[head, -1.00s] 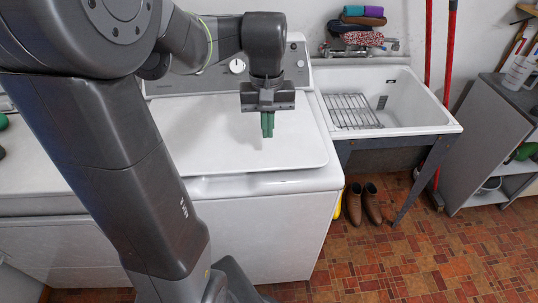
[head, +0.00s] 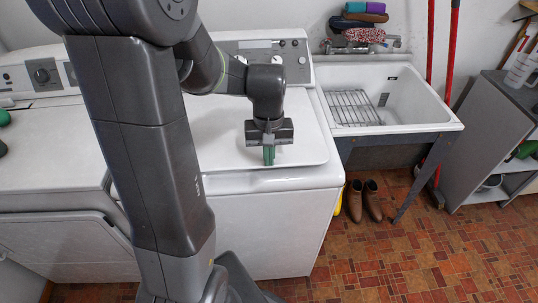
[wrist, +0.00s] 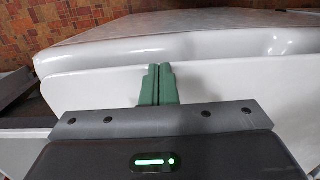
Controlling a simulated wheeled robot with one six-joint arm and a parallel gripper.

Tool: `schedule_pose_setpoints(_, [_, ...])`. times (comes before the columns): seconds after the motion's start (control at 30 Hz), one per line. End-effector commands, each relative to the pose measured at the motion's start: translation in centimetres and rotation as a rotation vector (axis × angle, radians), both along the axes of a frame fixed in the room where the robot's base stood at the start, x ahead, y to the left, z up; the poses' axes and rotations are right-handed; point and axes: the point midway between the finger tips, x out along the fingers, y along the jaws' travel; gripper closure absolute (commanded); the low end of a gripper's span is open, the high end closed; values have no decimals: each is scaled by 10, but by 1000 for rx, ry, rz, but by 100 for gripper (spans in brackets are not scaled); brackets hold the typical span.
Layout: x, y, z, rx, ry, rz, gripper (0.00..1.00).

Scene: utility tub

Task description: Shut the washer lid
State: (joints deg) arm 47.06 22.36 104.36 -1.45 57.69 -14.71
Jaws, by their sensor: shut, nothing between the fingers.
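The white washer (head: 270,235) stands in the middle of the head view, with its control panel at the back. Its white lid (head: 302,138) lies flat over the top and looks down; a thin seam shows along its front edge. My gripper (head: 268,162) points down with its green fingers together and empty, at the lid's front edge. In the wrist view the fingers (wrist: 157,68) overlap the lid (wrist: 225,98) near its front edge, with the washer's rounded front rim beyond. I cannot tell whether the fingertips touch the lid.
A second white machine (head: 50,150) stands left of the washer. A white utility tub (head: 425,105) with a wire rack (head: 354,108) is at the right. Brown boots (head: 372,200) stand beneath it. A grey shelf unit (head: 490,140) is further right. The tiled floor in front is open.

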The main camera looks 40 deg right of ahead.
Motion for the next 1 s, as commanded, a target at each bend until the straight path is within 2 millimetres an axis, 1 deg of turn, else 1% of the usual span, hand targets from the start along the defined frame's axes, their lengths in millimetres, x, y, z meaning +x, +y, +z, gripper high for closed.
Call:
schedule_pose_setpoints(0.13, [0,0,-8,0,0,0,100])
schedule_pose_setpoints(0.33, [-3,2,-36,2,2,0,100])
schedule_pose_setpoints(0.4, [-4,2,-43,1,2,0,100])
schedule_pose_setpoints(0.47, [-4,3,-47,2,1,0,100])
schedule_pose_setpoints(0.83, [-6,5,-50,10,5,-1,100])
schedule_pose_setpoints(0.93, [-4,5,-45,9,4,-1,100])
schedule_pose_setpoints(1.0, [-3,6,-38,7,3,-1,100])
